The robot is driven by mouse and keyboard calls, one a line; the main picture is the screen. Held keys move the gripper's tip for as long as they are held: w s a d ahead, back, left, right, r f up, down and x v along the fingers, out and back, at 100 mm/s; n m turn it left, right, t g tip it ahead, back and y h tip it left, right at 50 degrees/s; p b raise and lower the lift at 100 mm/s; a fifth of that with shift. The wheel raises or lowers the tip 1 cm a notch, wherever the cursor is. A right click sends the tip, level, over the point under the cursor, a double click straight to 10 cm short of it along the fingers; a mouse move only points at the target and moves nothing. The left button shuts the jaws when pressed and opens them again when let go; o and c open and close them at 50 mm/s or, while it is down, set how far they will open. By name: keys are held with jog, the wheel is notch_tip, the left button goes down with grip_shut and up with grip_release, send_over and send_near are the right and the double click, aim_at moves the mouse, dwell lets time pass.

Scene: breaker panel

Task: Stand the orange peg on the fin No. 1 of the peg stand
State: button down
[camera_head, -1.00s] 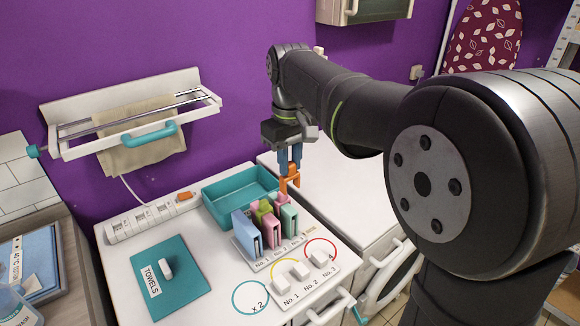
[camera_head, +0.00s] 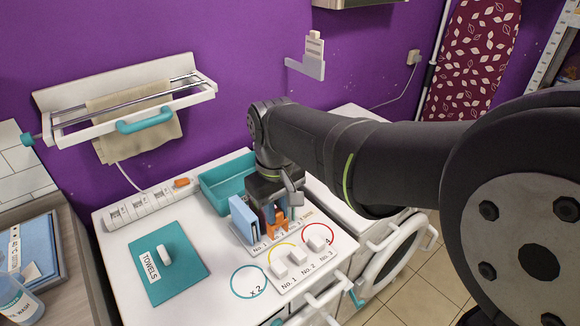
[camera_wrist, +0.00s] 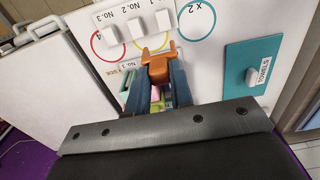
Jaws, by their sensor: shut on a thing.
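The orange peg (camera_head: 281,224) is held between the blue fingers of my gripper (camera_head: 274,209), which is shut on it. In the wrist view the peg (camera_wrist: 158,65) juts out past the fingertips (camera_wrist: 158,78), its two prongs pointing towards the white fins. The peg stand (camera_head: 316,264) is a white board with three white upright fins labelled No. 1 to No. 3. Fin No. 1 (camera_head: 278,269) is the leftmost in the head view and the rightmost in the wrist view (camera_wrist: 163,20). The peg is behind the fins, apart from them.
A rack labelled No. 1 to No. 3 stands just behind; its blue piece (camera_head: 243,218) shows, others are mostly hidden by my gripper. A teal tray (camera_head: 214,196) is behind it. A teal towels panel (camera_head: 180,272) and power strip (camera_head: 140,207) lie left.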

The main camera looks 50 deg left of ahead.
jog(key=shift+s+d+f, duration=0.55)
jog(key=shift+d+f, duration=0.15)
jog(key=shift+f, duration=0.1)
notch_tip(320, 180, down, 7)
dwell(0.5)
jog(key=shift+f, duration=2.2)
dwell(0.8)
jog(key=c, duration=1.2)
grip_release()
jog(key=shift+r, duration=0.1)
notch_tip(320, 180, up, 17)
jog(key=shift+r, duration=0.1)
